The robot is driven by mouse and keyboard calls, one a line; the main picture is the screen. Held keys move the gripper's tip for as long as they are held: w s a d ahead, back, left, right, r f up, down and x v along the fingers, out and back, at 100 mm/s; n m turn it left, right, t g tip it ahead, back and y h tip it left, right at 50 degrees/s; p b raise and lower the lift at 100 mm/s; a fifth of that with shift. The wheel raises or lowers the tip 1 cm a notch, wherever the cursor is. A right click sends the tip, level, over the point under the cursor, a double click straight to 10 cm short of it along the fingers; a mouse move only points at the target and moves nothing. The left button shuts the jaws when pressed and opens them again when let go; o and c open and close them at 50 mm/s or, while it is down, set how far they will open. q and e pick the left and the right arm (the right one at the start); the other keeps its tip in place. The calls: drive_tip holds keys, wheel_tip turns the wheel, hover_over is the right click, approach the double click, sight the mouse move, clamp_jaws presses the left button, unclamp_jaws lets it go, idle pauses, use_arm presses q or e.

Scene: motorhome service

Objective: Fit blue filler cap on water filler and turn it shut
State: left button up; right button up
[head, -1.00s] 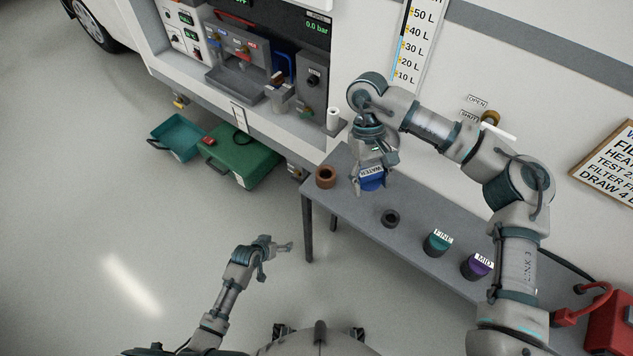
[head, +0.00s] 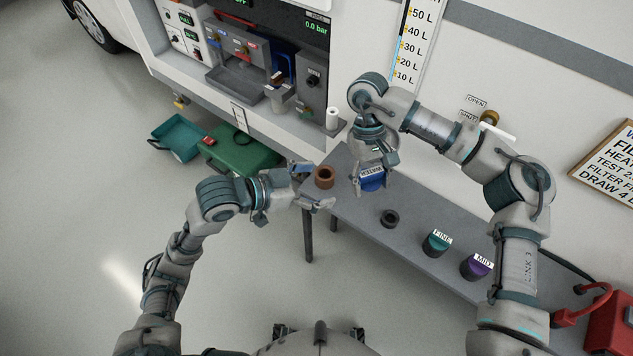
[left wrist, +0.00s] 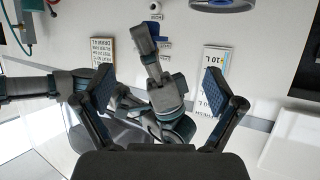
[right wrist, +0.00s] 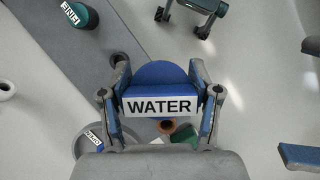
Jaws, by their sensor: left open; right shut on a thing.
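The blue filler cap, labelled WATER (head: 373,180), is held by my right gripper (head: 374,185) above the back left part of the grey table. The right wrist view shows the cap (right wrist: 160,85) between both fingers, its white label facing that camera. My left gripper (head: 314,186) is open and empty at the table's left end, its fingers spread on either side of a brown ring (head: 325,177) in the head view. I cannot tell whether it touches the ring. In the left wrist view its jaws (left wrist: 157,80) are wide apart. I cannot pick out the water filler with certainty.
On the grey table (head: 405,240) are a dark ring (head: 390,218), a green FINE cap (head: 435,243) and a purple MID cap (head: 476,266). A white cylinder (head: 333,118) stands on the vehicle's ledge. A green case (head: 240,150) and teal tray (head: 180,135) lie on the floor.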

sight(361, 179)
drive_tip(key=shift+d, duration=0.1)
use_arm(q)
drive_tip(key=x, duration=1.2)
drive_tip(key=shift+s+d+r, duration=0.1)
drive_tip(key=shift+s+d, duration=0.15)
drive_tip(key=shift+s, duration=0.15)
drive_tip(key=shift+w+a, duration=0.1)
drive_tip(key=c, duration=1.2)
drive_tip(key=shift+c, duration=0.2)
use_arm(e)
drive_tip(key=o, duration=1.2)
